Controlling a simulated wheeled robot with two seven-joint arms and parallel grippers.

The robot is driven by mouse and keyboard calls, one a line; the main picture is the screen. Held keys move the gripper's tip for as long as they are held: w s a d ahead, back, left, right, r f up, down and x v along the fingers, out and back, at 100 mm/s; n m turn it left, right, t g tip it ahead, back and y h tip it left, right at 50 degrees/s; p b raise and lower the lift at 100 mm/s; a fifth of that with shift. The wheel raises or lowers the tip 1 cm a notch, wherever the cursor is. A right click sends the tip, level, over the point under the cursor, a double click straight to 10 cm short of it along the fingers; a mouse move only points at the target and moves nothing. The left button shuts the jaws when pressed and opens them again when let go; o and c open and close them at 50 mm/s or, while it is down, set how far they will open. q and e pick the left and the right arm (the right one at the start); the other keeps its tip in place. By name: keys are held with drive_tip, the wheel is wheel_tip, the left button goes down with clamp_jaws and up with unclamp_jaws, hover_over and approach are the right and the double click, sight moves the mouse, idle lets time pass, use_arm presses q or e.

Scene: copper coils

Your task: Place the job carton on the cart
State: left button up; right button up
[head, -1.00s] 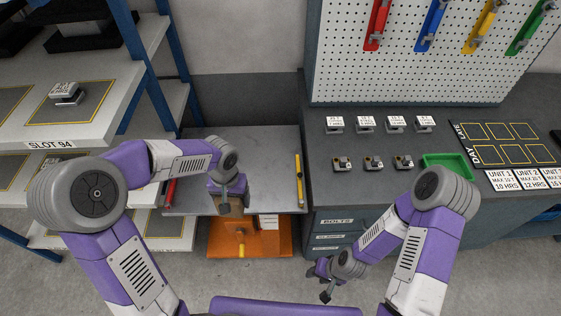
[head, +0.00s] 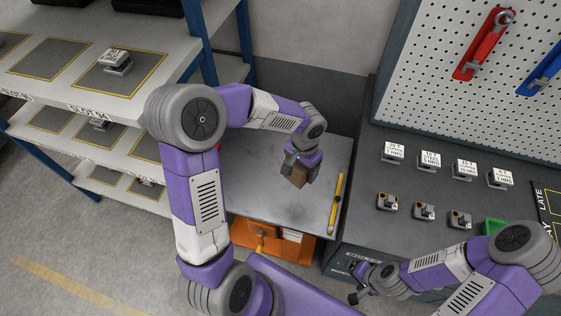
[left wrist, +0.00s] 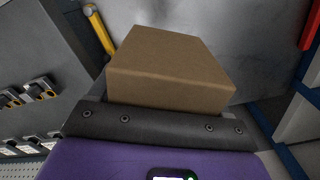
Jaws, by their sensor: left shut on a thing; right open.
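The job carton, a small brown box (head: 295,179), is held by my left gripper (head: 301,161) over the grey metal top of the cart (head: 258,188). In the left wrist view the carton (left wrist: 172,65) lies against the dark jaw pad of the gripper, with the cart's grey top behind it. I cannot tell whether the carton touches the cart top. My right gripper (head: 357,283) is open and empty, low in front of the workbench.
A yellow bar (head: 337,203) runs along the cart's right side. An orange block (head: 272,241) sits below the cart top. The workbench (head: 362,205) with several labelled parts stands close on the right. Shelving (head: 150,72) stands on the left. Much of the cart top is bare.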

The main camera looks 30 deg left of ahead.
use_arm(q)
drive_tip(key=w+a+f+m+b, duration=0.3)
drive_tip(key=a+f+m, duration=0.15)
drive_tip(key=m, duration=0.45)
use_arm(e)
drive_tip(key=shift+o, duration=0.5)
drive_tip(key=f, duration=0.3)
drive_tip(key=shift+s, duration=0.4)
use_arm(q)
drive_tip(key=m+b, duration=0.3)
drive_tip(key=m, duration=1)
hover_over(279, 168)
drive_tip(key=s+d, duration=0.1)
drive_tip(key=s, duration=0.1)
wheel_tip(279, 168, down, 5)
wheel_tip(279, 168, down, 10)
drive_tip(key=b, duration=0.2)
drive_tip(key=shift+w+b, duration=0.15)
drive_tip(key=shift+b, duration=0.15)
use_arm(e)
wheel_tip(279, 168, down, 6)
drive_tip(key=shift+r, duration=0.1)
use_arm(q)
drive_tip(key=shift+f, duration=0.15)
drive_tip(key=o, duration=1.1)
drive_tip(key=shift+o, duration=0.2)
